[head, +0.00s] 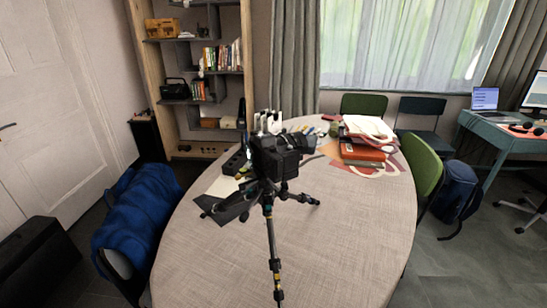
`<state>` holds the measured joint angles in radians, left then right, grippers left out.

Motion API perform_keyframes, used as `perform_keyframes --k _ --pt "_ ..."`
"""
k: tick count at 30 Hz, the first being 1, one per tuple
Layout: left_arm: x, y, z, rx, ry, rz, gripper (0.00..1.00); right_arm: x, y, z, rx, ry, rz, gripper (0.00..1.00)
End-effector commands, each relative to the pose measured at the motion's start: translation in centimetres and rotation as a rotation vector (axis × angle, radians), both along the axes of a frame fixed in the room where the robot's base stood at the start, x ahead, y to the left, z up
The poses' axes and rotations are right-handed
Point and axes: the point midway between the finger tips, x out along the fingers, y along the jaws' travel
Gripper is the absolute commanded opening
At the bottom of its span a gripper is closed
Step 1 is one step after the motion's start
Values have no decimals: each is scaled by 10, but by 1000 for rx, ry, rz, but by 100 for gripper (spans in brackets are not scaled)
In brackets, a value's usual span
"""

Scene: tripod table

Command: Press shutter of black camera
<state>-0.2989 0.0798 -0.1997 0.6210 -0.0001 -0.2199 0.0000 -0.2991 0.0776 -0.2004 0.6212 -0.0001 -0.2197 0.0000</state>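The black camera (278,158) is mounted on a black tripod (274,264) that stands at the table, in the middle of the head view. The camera's lens side points toward the upper right. The shutter button is too small to make out. Neither of my grippers is in the head view, and nothing is seen touching the camera.
The oval table (345,240) has bare room at its front and right. Books and papers (362,152) are stacked at the back right. A dark case (235,162) lies left of the camera. A blue-draped chair (140,220) and a green chair (424,168) flank the table.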

Motion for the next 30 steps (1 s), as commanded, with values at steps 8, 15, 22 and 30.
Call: perform_keyframes --k 8,15,22,30 --pt "-2 0 0 1 3 0 50 -2 0 0 -1 3 0 54" --pt "-2 1 0 1 4 -1 0 -2 -1 0 -2 4 0 54" --pt "-2 0 0 1 4 -1 0 -2 -2 0 -3 3 0 54" --pt "-2 1 0 1 3 -1 0 -2 -3 0 -4 3 1 54"
